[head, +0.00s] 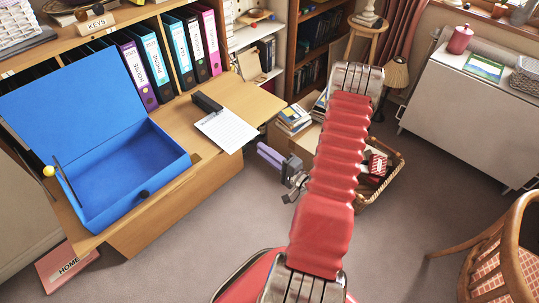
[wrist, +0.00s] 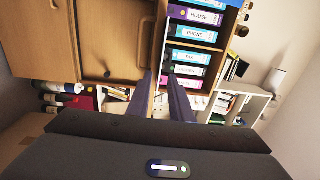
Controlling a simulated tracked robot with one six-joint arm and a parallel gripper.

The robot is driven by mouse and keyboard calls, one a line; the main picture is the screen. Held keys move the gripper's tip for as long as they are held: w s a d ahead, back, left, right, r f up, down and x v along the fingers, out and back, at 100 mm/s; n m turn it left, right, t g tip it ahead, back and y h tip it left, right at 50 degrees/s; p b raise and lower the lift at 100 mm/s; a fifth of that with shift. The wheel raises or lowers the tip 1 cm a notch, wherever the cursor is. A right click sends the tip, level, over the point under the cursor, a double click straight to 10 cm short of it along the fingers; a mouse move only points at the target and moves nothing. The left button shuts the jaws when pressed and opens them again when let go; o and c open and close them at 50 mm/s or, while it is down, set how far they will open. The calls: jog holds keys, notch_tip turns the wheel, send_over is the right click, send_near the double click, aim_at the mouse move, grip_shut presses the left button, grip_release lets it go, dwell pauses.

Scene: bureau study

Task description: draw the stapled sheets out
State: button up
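The white printed sheets (head: 228,131) lie on the wooden desk to the right of the blue box file. A long black block (head: 207,102), looking like a stapler, sits at their far left edge. I cannot tell whether it rests on them. Their near corner reaches the desk's front edge and seems to jut past it. No staple can be made out. My gripper (head: 268,156), with purple fingers, is to the right of the sheets, apart from them. The wrist view shows its two fingers (wrist: 163,80) apart with nothing between them. The sheets cannot be made out there.
An open blue box file (head: 125,170) covers the desk's left part. Upright binders (head: 175,55) stand behind. Stacked books (head: 293,118) and a wicker basket (head: 396,165) are on the right, near my arm. A chair (head: 505,260) stands at lower right.

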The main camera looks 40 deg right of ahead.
jog(key=w, duration=0.6)
jog(key=shift+w+r, duration=0.15)
jog(key=shift+w, duration=0.05)
jog(key=shift+a, duration=0.1)
jog(key=shift+c, duration=0.3)
grip_shut()
dwell(0.4)
jog(key=shift+r, duration=0.2)
dwell(0.5)
jog(key=shift+s, duration=0.15)
jog(key=s, duration=0.9)
jog(key=shift+s, duration=0.35)
dwell(1.7)
